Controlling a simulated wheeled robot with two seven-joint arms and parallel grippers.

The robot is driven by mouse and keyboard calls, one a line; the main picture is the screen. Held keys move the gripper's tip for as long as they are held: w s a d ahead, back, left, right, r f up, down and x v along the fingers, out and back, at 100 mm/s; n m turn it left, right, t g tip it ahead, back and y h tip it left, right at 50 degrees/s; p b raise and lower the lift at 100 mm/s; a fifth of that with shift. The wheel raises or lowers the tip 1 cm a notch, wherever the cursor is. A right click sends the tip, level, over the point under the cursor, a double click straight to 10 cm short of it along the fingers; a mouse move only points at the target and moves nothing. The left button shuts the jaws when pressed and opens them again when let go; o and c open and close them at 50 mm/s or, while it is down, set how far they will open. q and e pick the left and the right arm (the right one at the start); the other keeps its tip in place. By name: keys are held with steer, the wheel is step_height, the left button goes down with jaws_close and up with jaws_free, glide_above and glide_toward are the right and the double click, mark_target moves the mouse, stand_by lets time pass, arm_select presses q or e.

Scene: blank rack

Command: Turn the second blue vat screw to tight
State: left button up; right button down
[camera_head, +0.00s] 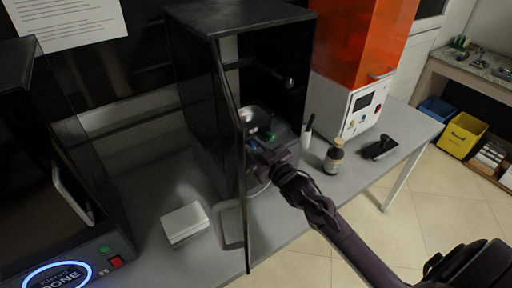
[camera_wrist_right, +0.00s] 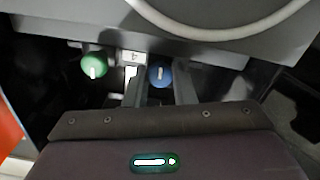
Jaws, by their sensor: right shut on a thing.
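A blue vat screw (camera_wrist_right: 160,75) with a pale mark on its face sits below the vat's edge in the right wrist view. My right gripper (camera_wrist_right: 161,88) has one finger on each side of it and is shut on it. In the head view my right gripper (camera_head: 262,151) reaches into the open black machine (camera_head: 205,100), with a blue spot (camera_head: 252,144) at its fingertips. The wrist and fingers partly hide the screws there. A green knob (camera_wrist_right: 94,66) is left of the blue screw in the wrist view. My left gripper is out of view.
The machine's open door (camera_head: 246,215) stands edge-on close beside my right gripper. A brown bottle (camera_head: 334,157) and a black object (camera_head: 380,147) stand on the table to the right. A white box (camera_head: 185,223) lies left of the door. An orange-covered machine (camera_head: 355,45) is at the back.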

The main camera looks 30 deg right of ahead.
steer(key=shift+f, duration=0.15)
steer(key=c, duration=1.2)
jaws_free()
steer(key=s+d+b, duration=0.1)
steer(key=s, duration=0.6)
steer(key=shift+s+b, duration=0.35)
steer(key=shift+s, duration=0.05)
